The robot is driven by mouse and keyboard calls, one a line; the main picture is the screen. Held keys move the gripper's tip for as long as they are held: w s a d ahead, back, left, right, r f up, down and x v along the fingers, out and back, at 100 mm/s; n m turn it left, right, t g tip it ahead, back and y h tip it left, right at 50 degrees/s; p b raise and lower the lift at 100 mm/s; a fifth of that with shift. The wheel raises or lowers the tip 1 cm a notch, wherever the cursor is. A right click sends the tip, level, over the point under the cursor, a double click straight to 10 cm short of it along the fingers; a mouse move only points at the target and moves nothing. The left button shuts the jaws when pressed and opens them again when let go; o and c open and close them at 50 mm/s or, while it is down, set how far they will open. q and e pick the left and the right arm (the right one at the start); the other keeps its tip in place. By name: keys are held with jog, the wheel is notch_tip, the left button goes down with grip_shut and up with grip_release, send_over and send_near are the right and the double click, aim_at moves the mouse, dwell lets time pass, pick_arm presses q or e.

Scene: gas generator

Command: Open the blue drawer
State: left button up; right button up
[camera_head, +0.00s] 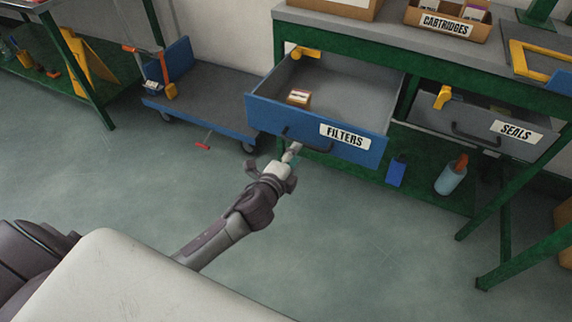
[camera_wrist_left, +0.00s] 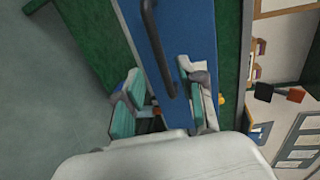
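The blue drawer (camera_head: 265,113), labelled FILTERS, is pulled well out from under the green bench. A small box (camera_head: 298,97) lies inside it. Its dark curved handle (camera_head: 305,143) is on the front face, partly hidden near the gripper. My left gripper (camera_head: 276,163) is at the left part of the drawer front, just below the handle. In the left wrist view, its teal-padded fingers (camera_wrist_left: 163,108) are spread apart, with one end of the handle (camera_wrist_left: 153,45) between them. I cannot tell whether they touch it. My right gripper is not in view.
A grey drawer (camera_head: 470,125) labelled SEALS is to the right, with a yellow latch. A flat cart (camera_head: 215,103) stands left of the drawer. The floor in front is clear.

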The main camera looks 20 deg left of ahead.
pick_arm(q)
jog(key=v, duration=0.5)
jog(key=shift+s+r, duration=0.1)
jog(key=shift+s, duration=0.25)
